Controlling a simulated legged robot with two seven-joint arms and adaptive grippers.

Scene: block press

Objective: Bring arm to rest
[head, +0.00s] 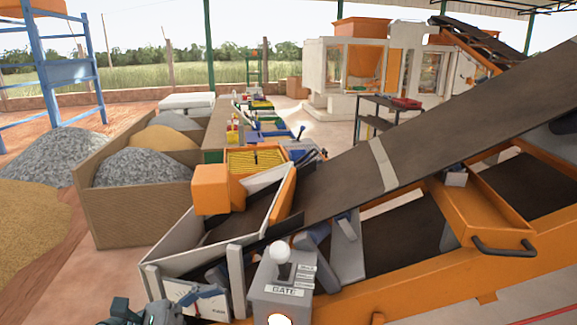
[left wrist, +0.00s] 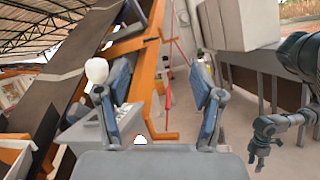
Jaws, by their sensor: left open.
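My left gripper (head: 205,293) is at the bottom of the head view, left of the grey gate box (head: 285,292), in front of a white dial. In the left wrist view its two blue-grey fingers (left wrist: 163,95) stand wide apart with nothing held between them. The gate lever's white knob (head: 281,252) stands on top of the box. In the left wrist view the knob (left wrist: 97,70) shows just outside the left finger, not between the fingers. A dark gripper, seemingly my right one (left wrist: 262,140), shows at the right of that view; its jaw state is unclear.
The hopper (head: 178,258) and orange conveyor frame (head: 420,285) lie close beyond the gripper. The belt (head: 340,185) rises to the right. A lit lamp (head: 281,320) is on the box front. Gravel and sand bays (head: 140,215) stand back left.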

